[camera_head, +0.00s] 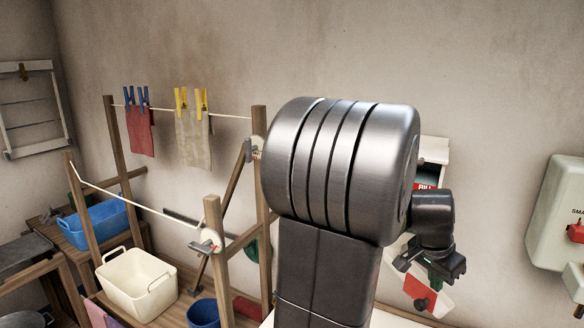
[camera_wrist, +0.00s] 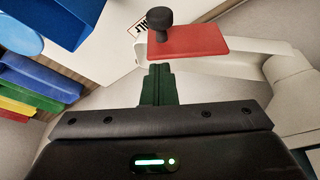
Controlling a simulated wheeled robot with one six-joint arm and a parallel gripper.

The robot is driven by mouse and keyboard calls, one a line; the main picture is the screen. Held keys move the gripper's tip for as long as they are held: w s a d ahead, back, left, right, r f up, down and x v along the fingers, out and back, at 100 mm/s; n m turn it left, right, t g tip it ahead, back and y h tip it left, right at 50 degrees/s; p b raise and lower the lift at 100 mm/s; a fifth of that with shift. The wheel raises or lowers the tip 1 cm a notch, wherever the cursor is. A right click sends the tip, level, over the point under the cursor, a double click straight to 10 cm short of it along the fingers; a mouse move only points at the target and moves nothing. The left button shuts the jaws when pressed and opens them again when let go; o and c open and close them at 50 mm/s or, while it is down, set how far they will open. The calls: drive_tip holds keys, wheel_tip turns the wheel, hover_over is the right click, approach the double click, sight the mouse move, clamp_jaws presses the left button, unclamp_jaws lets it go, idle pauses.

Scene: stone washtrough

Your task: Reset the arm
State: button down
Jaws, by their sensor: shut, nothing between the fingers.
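My arm rises large in the middle of the head view and bends over to the right. My gripper (camera_head: 436,280) hangs at its end, in front of the wall and above a pale piece with a red part (camera_head: 421,304). In the wrist view my gripper (camera_wrist: 160,70) has its dark green fingers together, with nothing between them. A red plate with a black knob (camera_wrist: 190,42) lies just beyond the fingertips in that view. I cannot tell whether the fingers touch it.
A wooden drying rack (camera_head: 112,150) with pegged cloths stands left. Near it are a cream basket (camera_head: 137,283), a blue basket (camera_head: 95,222) and a blue bucket (camera_head: 203,313). A pale wall box with a red switch (camera_head: 560,215) is at right. My arm hides the middle.

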drive_tip(key=shift+v, duration=1.4)
drive_tip(key=shift+a, duration=0.15)
